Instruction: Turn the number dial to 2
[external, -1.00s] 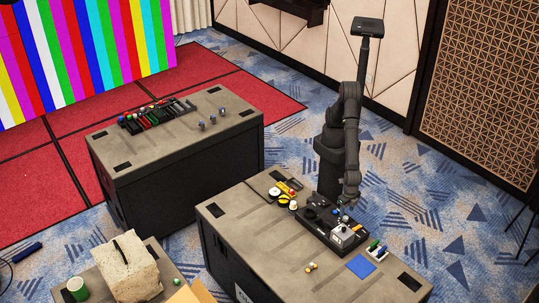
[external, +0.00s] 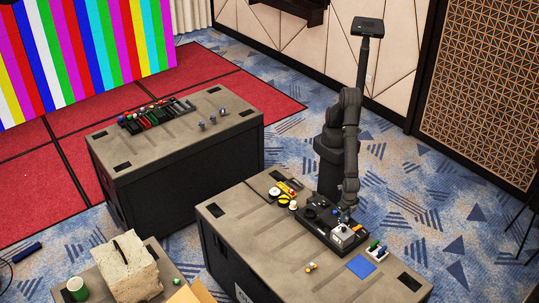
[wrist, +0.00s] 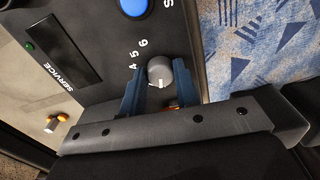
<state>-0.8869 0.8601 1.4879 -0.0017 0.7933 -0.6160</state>
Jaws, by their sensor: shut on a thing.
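The number dial (wrist: 160,72) is a round grey knob on the black control panel (wrist: 105,55). Printed numbers 4, 5 and 6 show beside it on its upper left. A pale mark on the knob faces the bottom of the wrist view; the numbers there are hidden by my gripper. My gripper (wrist: 160,74) has blue fingers on the left and right sides of the knob and is shut on it. In the external view, my gripper (external: 346,211) is low over the panel (external: 316,216), and the dial is too small to make out.
A blue square (external: 361,266) and small orange-ended parts (external: 311,267) lie on the case top.

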